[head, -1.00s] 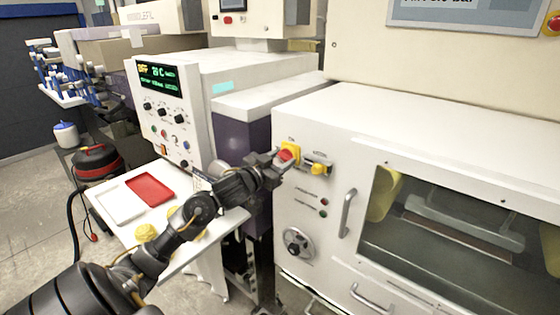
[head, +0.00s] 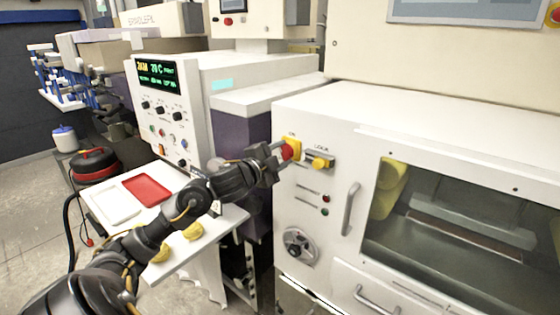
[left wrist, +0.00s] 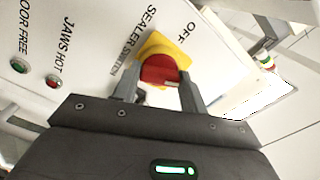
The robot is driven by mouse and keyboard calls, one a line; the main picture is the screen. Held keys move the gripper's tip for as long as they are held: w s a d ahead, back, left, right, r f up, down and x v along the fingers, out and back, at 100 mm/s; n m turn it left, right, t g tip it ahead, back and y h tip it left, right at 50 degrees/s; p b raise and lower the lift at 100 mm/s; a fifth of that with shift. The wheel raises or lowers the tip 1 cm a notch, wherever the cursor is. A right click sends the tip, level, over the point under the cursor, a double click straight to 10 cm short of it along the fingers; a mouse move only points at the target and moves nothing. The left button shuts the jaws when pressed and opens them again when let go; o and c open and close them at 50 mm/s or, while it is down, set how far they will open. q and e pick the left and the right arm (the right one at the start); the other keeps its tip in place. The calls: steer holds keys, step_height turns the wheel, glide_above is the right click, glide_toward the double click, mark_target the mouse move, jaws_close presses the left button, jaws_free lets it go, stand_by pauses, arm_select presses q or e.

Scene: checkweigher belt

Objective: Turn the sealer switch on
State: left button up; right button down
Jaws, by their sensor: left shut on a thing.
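The sealer switch (head: 291,149) is a red knob on a yellow plate, on the white front of the cabinet. In the left wrist view the red knob (left wrist: 159,69) sits between my two fingers, with the words "SEALER SWITCH" and "OFF" beside its yellow plate. A label that looks like "ON" stands above it in the head view. My left gripper (head: 284,152) is shut on the knob. Its fingers hide part of the knob, so I cannot tell its exact setting. My right gripper is not in view.
A yellow lock switch (head: 319,161) sits just right of the knob. Below are small indicator lamps (head: 325,205), a dial (head: 297,245) and a door handle (head: 350,208). A lit display panel (head: 160,77) stands at left, above a table with a red tray (head: 148,188).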

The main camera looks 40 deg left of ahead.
arm_select(q)
steer(key=m+b, duration=0.2)
steer(key=m, duration=0.2)
steer(key=shift+f+b, duration=0.1)
steer(key=shift+b, duration=0.2)
steer(key=shift+m, duration=0.4)
steer(key=o, duration=1)
steer(key=shift+s+b, duration=0.1)
steer(key=shift+b, duration=0.2)
